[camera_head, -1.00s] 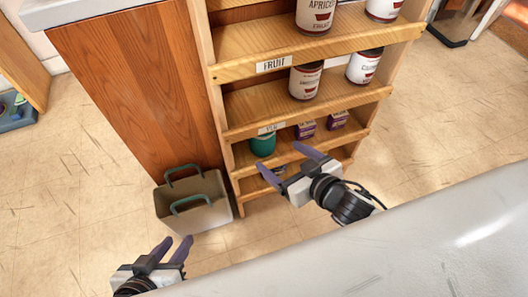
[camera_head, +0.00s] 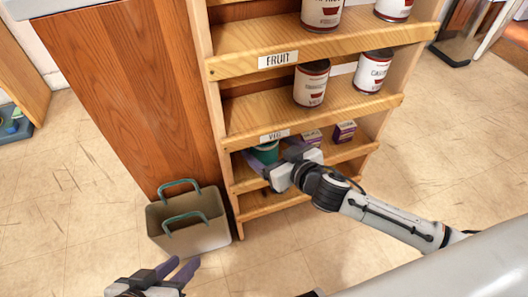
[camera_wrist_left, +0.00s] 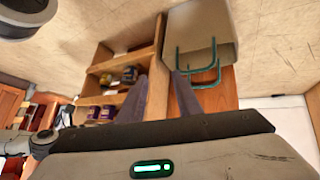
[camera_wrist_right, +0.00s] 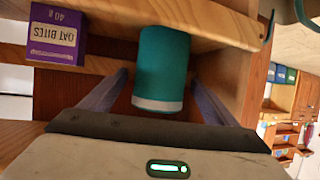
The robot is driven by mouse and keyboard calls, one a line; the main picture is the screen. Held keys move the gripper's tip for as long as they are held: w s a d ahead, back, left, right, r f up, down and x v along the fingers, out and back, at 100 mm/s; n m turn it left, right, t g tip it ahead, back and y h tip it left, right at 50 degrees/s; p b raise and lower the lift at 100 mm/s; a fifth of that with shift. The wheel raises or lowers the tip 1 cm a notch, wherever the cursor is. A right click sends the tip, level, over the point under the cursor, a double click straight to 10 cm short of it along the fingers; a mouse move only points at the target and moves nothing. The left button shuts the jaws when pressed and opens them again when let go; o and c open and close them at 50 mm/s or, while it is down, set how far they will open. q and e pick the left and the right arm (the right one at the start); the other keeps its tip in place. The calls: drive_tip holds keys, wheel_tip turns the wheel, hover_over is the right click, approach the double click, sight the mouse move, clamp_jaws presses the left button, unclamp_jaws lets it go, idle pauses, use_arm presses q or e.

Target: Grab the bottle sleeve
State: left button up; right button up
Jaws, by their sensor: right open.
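The bottle sleeve, a teal cylinder with a pale band at one end, stands on a low shelf; in the head view it (camera_head: 266,152) is partly hidden by my right gripper (camera_head: 275,158). In the right wrist view the sleeve (camera_wrist_right: 162,68) lies between the two spread purple fingers of my right gripper (camera_wrist_right: 160,82), with a gap on each side. My right gripper is open and holds nothing. My left gripper (camera_head: 178,268) is low at the bottom left of the head view, open and empty, away from the sleeve.
A purple oat bites box (camera_wrist_right: 56,38) stands beside the sleeve on the same shelf. A grey bin with teal handles (camera_head: 190,220) stands on the floor left of the shelves.

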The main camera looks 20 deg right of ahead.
drive_tip(key=shift+x, duration=1.1)
drive_tip(key=shift+s, duration=0.1)
drive_tip(key=c, duration=1.1)
drive_tip(key=shift+r, duration=0.1)
